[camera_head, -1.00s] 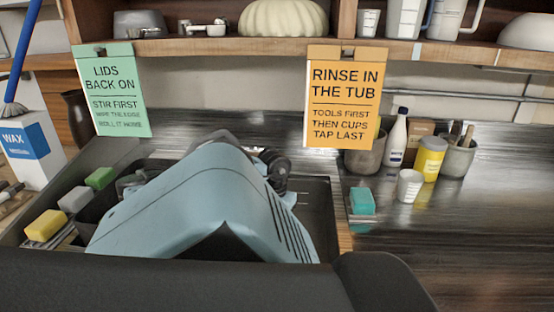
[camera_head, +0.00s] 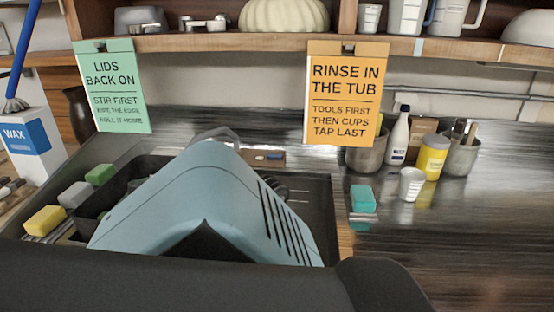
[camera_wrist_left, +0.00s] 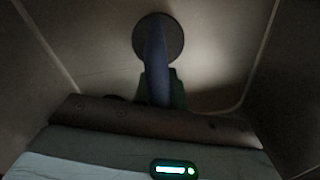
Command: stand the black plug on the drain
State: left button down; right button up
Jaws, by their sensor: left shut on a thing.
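In the left wrist view a dark round disc (camera_wrist_left: 174,34) shows against the pale sink floor (camera_wrist_left: 105,42). I cannot tell whether it is the black plug, the drain, or one over the other. My left gripper (camera_wrist_left: 158,84) is shut, with dark green parts at its end. A narrow blue-grey piece runs from between them across the disc; its contact with the floor is unclear. In the head view my pale blue arm hides the left gripper, plug and drain in the sink (camera_head: 322,205). My right gripper is in neither view.
A yellow sponge (camera_head: 45,222), a grey one (camera_head: 75,195) and a green one (camera_head: 100,175) lie left of the sink. Two signs (camera_head: 110,87) (camera_head: 345,93) hang above. The right counter front is clear.

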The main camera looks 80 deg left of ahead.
pick_arm(q)
jog(key=shift+f, duration=0.25)
jog(key=shift+f, duration=0.15)
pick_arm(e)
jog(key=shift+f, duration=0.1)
pick_arm(q)
jog(key=c, duration=1.4)
grip_release()
jog(key=shift+c, duration=0.2)
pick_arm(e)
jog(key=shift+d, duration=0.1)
